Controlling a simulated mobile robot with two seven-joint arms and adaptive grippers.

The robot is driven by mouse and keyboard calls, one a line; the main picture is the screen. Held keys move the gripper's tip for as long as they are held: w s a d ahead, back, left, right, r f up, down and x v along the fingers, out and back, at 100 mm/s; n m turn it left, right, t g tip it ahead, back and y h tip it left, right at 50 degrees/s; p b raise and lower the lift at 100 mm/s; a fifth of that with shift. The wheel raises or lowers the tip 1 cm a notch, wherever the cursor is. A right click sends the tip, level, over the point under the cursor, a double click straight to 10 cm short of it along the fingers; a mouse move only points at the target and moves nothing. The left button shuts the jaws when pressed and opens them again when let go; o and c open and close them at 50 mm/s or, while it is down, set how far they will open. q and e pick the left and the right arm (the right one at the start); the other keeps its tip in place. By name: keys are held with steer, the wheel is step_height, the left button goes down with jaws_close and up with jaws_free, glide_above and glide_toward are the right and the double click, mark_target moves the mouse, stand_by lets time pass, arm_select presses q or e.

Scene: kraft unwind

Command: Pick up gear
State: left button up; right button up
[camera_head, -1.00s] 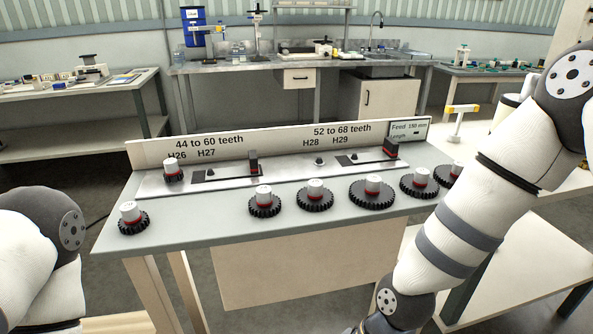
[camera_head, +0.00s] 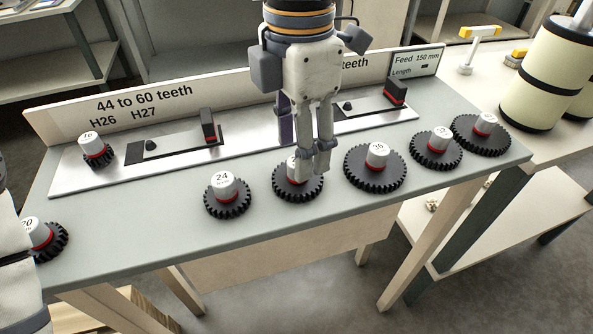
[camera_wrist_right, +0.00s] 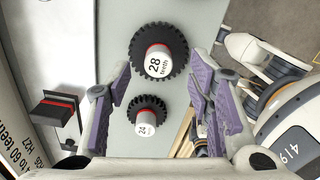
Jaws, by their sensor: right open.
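Several black gears with white-and-red hubs stand on the grey bench top. My right gripper (camera_head: 314,168) points down at one gear (camera_head: 298,188), its fingers apart and partly hiding the hub. In the right wrist view the gear marked 28 teeth (camera_wrist_right: 172,44) lies between and just beyond the open fingers (camera_wrist_right: 160,72). The smaller gear marked 24 teeth (camera_wrist_right: 145,118) shows nearer the palm; in the head view it (camera_head: 228,198) stands left of the gripper. A large gear (camera_head: 375,176) stands to the right. Whether the fingers touch the hub is unclear. My left gripper is out of view.
Two more gears (camera_head: 435,150) (camera_head: 481,135) stand at the right end, and one (camera_head: 50,240) at the left edge. A small gear (camera_head: 97,153) sits on the metal plate before the upright label board (camera_head: 60,110). Cream rolls (camera_head: 545,70) stand at the far right.

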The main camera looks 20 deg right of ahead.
step_height(320, 180, down, 4)
steer(key=shift+w+d+r, duration=0.1)
steer(key=shift+w+r, duration=0.05)
jaws_close()
